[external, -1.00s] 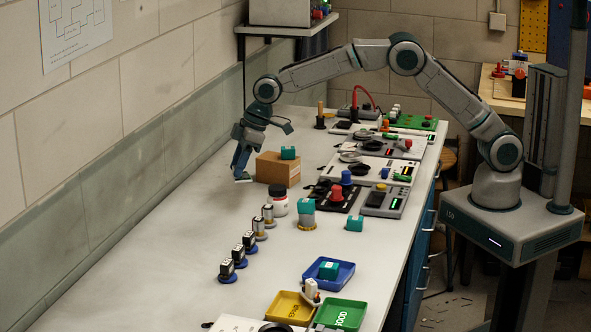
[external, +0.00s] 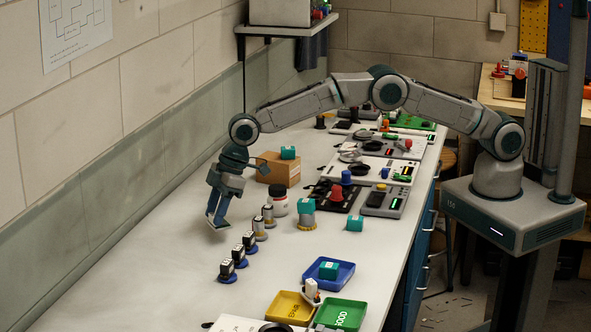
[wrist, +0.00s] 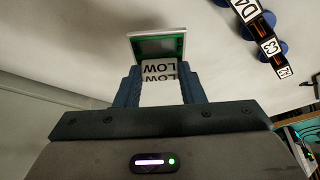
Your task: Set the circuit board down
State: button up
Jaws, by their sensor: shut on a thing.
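My gripper (external: 216,222) hangs over the bare left part of the bench, near the wall, its blue fingers pointing down. In the wrist view my gripper (wrist: 160,76) is shut on the circuit board (wrist: 157,46), which shows a green edge, a pale rim and a white label reading "LOW". The board sticks out past the fingertips; part of it between the fingers is hidden. In the external view the board is too small to make out clearly. I cannot tell whether it touches the bench (external: 170,255).
Several labelled blocks on round bases (external: 240,257) stand in a row right of my gripper. A cardboard box (external: 277,170) and a white jar (external: 279,206) stand behind. Blue (external: 346,281), yellow (external: 277,313) and green (external: 355,323) trays lie at the front. The bench's left side is clear.

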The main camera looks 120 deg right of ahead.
jog(key=shift+f+p, duration=0.55)
jog(key=shift+f, duration=1.55)
jog(key=o, duration=1)
jog(key=shift+r, duration=0.1)
